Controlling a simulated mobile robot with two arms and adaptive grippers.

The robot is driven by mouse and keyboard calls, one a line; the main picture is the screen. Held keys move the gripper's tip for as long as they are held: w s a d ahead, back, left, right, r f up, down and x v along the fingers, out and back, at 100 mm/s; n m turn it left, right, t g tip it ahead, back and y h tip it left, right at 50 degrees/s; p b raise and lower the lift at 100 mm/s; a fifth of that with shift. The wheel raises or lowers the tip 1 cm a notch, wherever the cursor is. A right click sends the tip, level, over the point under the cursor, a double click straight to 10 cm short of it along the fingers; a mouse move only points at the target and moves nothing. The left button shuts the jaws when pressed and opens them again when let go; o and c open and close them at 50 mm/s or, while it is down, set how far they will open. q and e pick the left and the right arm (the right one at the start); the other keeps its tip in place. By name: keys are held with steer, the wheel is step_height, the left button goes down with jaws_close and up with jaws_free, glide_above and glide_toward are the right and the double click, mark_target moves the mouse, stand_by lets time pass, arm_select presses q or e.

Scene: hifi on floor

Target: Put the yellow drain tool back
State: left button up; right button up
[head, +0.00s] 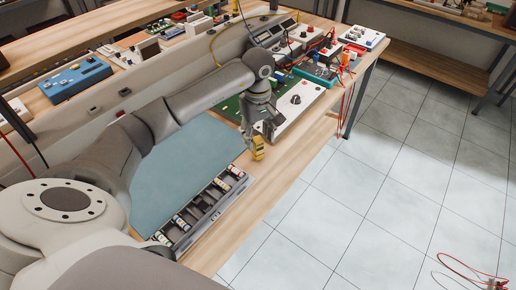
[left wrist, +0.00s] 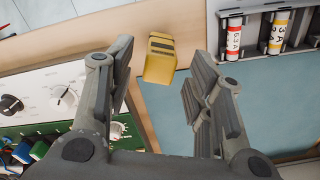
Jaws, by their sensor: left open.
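The yellow drain tool (head: 258,148) is a small yellow block with dark marks. It sits at the wooden bench's front edge, beside the blue mat. My left gripper (head: 251,138) is open, close above and behind it. In the left wrist view the yellow tool (left wrist: 159,60) shows in the gap between the two open fingers of my left gripper (left wrist: 160,75). I cannot tell whether a finger touches it. A grey compartment tray (head: 208,209) with labelled cylinders lies on the mat's front side; its rim (left wrist: 268,56) shows at upper right in the wrist view. My right gripper is not seen.
The blue mat (head: 180,170) is mostly clear. A white panel with knobs (head: 300,103) and a green circuit board (head: 232,108) stand just beyond the gripper. Red and black cables and instruments crowd the bench's far end. Tiled floor (head: 370,190) lies past the front edge.

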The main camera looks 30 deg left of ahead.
arm_select(q)
step_height(320, 180, up, 6)
steer(key=shift+f+b, duration=0.25)
steer(key=shift+b, duration=0.15)
stand_by(0.3)
